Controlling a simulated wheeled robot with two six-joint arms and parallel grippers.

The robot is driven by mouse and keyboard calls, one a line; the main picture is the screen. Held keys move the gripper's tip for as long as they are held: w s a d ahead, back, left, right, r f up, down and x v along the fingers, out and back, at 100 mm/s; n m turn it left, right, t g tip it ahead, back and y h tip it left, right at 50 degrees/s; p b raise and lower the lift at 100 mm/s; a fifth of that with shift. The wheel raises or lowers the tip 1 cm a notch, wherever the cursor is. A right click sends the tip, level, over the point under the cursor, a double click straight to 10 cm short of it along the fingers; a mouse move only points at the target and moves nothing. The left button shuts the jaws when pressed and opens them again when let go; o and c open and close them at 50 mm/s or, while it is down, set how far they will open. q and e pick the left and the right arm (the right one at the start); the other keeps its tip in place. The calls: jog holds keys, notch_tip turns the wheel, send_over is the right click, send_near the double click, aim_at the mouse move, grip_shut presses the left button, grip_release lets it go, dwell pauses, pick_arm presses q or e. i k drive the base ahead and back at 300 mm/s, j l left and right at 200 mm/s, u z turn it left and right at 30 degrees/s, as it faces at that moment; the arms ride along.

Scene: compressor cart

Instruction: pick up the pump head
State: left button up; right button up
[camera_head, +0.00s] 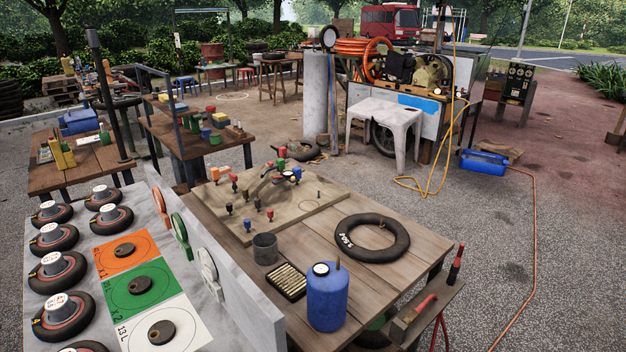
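I cannot tell for certain which thing is the pump head. A wooden board (318,215) lies on the near workbench (400,270). On it stand several small fittings with red, blue, black and orange tops, among them a red-topped one (270,214) and a blue-topped one (248,224). A dark curved piece, perhaps a short hose (268,190), lies at the board's back among more coloured fittings. These are too small to make out well. Neither of my grippers is in view.
A black inner tube (405,239), a blue jug (327,300), a grey cup (265,248) and a tray of small parts (286,281) stand on the bench. A compressor cart (438,118) stands behind.

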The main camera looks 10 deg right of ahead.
aim_at(283, 151)
jog(key=i+l+z, duration=0.15)
jog(key=l+z, duration=0.15)
jog(key=l, duration=0.2)
jog(key=i+l+z, duration=0.3)
jog(key=l, duration=0.15)
jog(key=i+l+z, duration=0.2)
jog(key=l+z, duration=0.15)
jog(key=i+l+z, duration=0.5)
jog(key=i, duration=0.25)
jog(key=i+l+z, duration=0.25)
jog(key=i, duration=0.25)
jog(key=i+l+z, duration=0.2)
jog(key=i, duration=0.3)
jog(key=i+j+u, duration=0.2)
jog(key=i+u, duration=0.7)
jog(key=i+l+u, duration=0.1)
jog(key=i+u, duration=0.35)
jog(key=i+l+u, duration=0.3)
jog(key=i+u, duration=0.2)
